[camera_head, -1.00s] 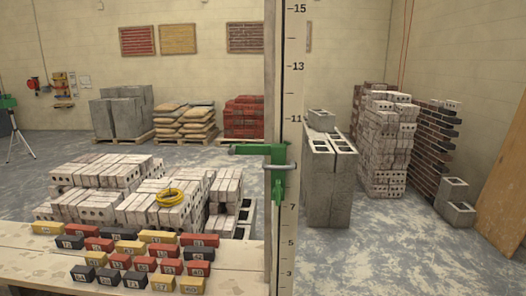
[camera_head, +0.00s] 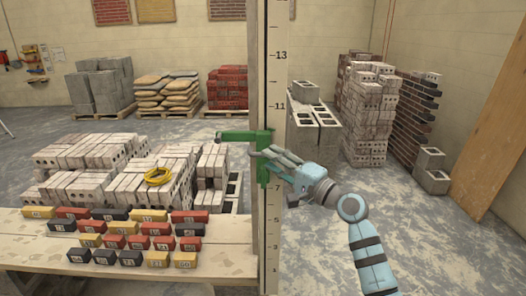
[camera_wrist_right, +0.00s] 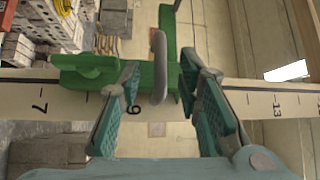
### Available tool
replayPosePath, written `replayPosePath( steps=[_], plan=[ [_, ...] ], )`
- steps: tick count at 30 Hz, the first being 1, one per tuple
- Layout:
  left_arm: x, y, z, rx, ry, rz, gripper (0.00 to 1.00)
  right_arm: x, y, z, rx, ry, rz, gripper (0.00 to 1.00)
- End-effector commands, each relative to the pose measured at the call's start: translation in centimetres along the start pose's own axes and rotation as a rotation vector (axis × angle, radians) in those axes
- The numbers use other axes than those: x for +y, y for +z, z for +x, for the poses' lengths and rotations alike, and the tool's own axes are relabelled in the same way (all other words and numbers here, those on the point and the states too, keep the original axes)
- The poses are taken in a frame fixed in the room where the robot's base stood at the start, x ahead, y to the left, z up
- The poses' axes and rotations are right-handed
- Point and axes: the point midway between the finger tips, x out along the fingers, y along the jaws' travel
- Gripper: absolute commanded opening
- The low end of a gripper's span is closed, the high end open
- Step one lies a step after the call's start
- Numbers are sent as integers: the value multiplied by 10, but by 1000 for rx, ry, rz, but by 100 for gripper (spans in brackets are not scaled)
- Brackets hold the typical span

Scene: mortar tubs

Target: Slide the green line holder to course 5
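The green line holder (camera_head: 263,150) sits on the upright marked pole (camera_head: 275,90), with an arm reaching left. It covers the pole between the marks 7 and 11. In the right wrist view the holder (camera_wrist_right: 148,78) lies across the pole beside the 9 mark, with a grey bar (camera_wrist_right: 159,65) in front of it. My right gripper (camera_head: 262,160) is at the holder from the right side. In the wrist view its fingers (camera_wrist_right: 158,75) stand apart on either side of the holder's body; firm contact is not visible. My left gripper is not in view.
A wooden bench (camera_head: 30,255) with several numbered coloured blocks (camera_head: 150,228) stands left of the pole. Behind it are stacked pale bricks (camera_head: 90,150) and a yellow coil (camera_head: 158,176). Grey blocks (camera_head: 312,130) stand behind my right arm.

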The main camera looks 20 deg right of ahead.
Motion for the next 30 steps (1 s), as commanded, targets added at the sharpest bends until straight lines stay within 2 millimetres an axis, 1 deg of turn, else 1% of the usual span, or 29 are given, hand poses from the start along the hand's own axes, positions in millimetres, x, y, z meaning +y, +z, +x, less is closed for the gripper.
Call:
replayPosePath(
  steps=[1, 3, 6, 10, 17, 21, 23, 30],
  plan=[
    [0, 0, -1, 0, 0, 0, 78, -2, 1, 11, -1, -1, 4, 32],
    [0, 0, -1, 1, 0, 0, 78, 0, 1, 24, -2, 0, 2, 32],
    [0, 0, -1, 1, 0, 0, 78, 1, 0, 36, 0, 0, 2, 32],
    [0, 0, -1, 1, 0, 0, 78, 1, 0, 43, 0, 1, -1, 32],
    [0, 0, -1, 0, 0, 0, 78, 1, 0, 44, 1, 2, -2, 32],
    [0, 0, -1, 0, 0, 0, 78, 1, 0, 44, 1, 2, -2, 9],
    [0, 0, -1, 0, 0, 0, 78, 1, 0, 43, 1, 2, -2, 0],
    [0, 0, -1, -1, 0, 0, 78, 2, 0, 43, 1, 2, -2, 0]
  ],
)
